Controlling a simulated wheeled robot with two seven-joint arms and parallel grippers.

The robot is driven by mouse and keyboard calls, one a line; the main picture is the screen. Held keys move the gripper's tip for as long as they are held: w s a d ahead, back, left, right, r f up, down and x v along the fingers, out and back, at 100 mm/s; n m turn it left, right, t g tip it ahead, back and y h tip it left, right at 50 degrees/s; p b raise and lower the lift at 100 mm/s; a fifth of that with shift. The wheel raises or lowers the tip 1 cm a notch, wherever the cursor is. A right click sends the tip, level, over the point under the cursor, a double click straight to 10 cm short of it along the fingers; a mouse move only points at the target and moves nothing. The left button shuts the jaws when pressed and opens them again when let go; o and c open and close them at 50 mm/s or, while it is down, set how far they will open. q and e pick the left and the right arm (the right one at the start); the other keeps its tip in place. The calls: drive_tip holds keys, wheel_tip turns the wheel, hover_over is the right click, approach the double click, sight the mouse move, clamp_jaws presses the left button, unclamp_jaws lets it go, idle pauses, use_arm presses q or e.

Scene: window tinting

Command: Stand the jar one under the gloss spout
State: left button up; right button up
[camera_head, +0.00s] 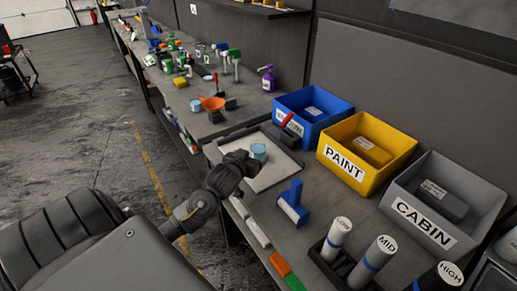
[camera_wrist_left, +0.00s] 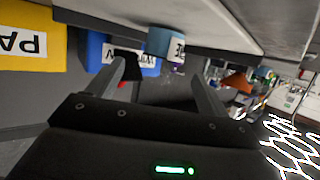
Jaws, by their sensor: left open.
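A small light-blue jar (camera_head: 259,152) stands on the pale square board (camera_head: 270,180) on the bench. In the left wrist view the jar (camera_wrist_left: 165,45) shows a white label too small to read, just beyond my fingertips. My left gripper (camera_head: 245,160) is low over the board, close beside the jar. In the wrist view its two fingers (camera_wrist_left: 158,78) are spread and empty; I cannot tell whether they touch the jar. My right gripper is not in view. No spout is readable as gloss.
Blue (camera_head: 300,122), yellow PAINT (camera_head: 342,164) and grey CABIN (camera_head: 424,222) bins line the wall. A blue-handled tool (camera_head: 292,203) and a rack of labelled white cylinders (camera_head: 365,262) stand nearer. Several bottles, a purple one (camera_head: 267,79) and an orange funnel (camera_head: 212,103) crowd the far bench.

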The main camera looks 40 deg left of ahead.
sight(255, 150)
use_arm(q)
drive_tip(key=shift+w+a+r, duration=0.1)
drive_tip(key=shift+w+r, duration=0.1)
drive_tip(key=p+x, duration=0.1)
drive_tip(key=x, duration=0.3)
drive_tip(key=shift+a+r+p, duration=0.1)
drive_tip(key=shift+r+p, duration=0.05)
drive_tip(key=shift+p, duration=0.2)
drive_tip(key=shift+w+a+f, duration=0.1)
drive_tip(key=shift+w+f, duration=0.1)
drive_tip(key=shift+w, duration=0.15)
drive_tip(key=shift+s, duration=0.1)
drive_tip(key=shift+c, duration=0.9)
drive_tip(key=c, duration=1)
